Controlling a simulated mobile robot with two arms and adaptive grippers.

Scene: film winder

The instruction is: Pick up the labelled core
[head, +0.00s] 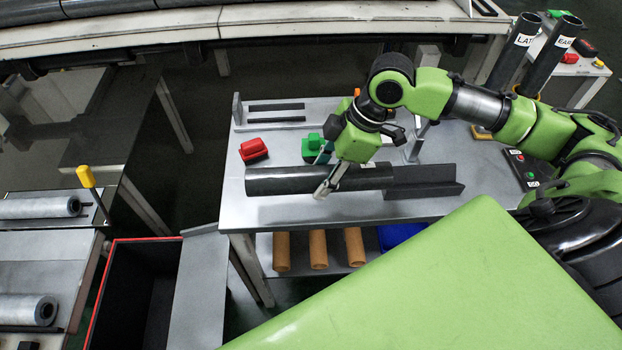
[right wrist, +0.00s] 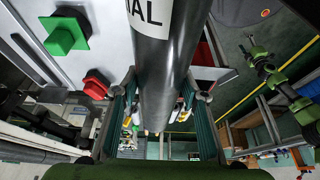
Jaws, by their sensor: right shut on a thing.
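A dark tube-shaped core (head: 285,181) lies level across the steel table (head: 300,214), over or at the left part of a dark angled cradle (head: 425,181). I cannot tell whether it rests or is slightly raised. My right gripper (head: 329,184) comes down on it from above. In the right wrist view the core (right wrist: 162,75) passes between the fingers of my right gripper (right wrist: 160,112), which is shut on it. A white label (right wrist: 151,16) ending in "IAL" shows on the core there; the head view does not show it. My left gripper is not in view.
A red block (head: 253,150) and a green block (head: 315,149) sit behind the core. Two labelled dark tubes (head: 513,50) (head: 559,55) stand upright at the upper right. Brown cores (head: 318,250) lie on the shelf below. A red-rimmed bin (head: 103,290) stands at the lower left.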

